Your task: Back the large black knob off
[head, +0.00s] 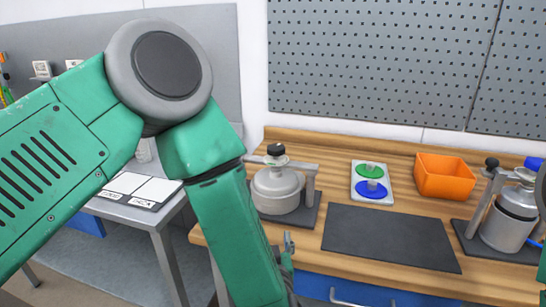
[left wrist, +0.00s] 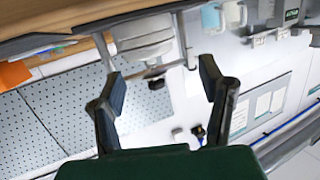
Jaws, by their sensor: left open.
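A large black knob (head: 276,149) sits on top of the grey metal agitator (head: 276,190) on the left part of the bench. In the left wrist view, where the scene is upside down, the black knob (left wrist: 156,84) appears between my two fingers, but beyond them. My left gripper (left wrist: 162,84) is open and empty. In the head view, the left gripper (head: 288,245) is low in front of the bench edge, mostly hidden behind my green forearm, below and apart from the knob. My right gripper is out of view.
A second agitator (head: 510,215) with its own black knob stands at the right. A dark mat (head: 390,237), a white tray (head: 358,199) with green and blue discs, and an orange bin (head: 444,176) lie between. A grey side table (head: 160,217) stands left.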

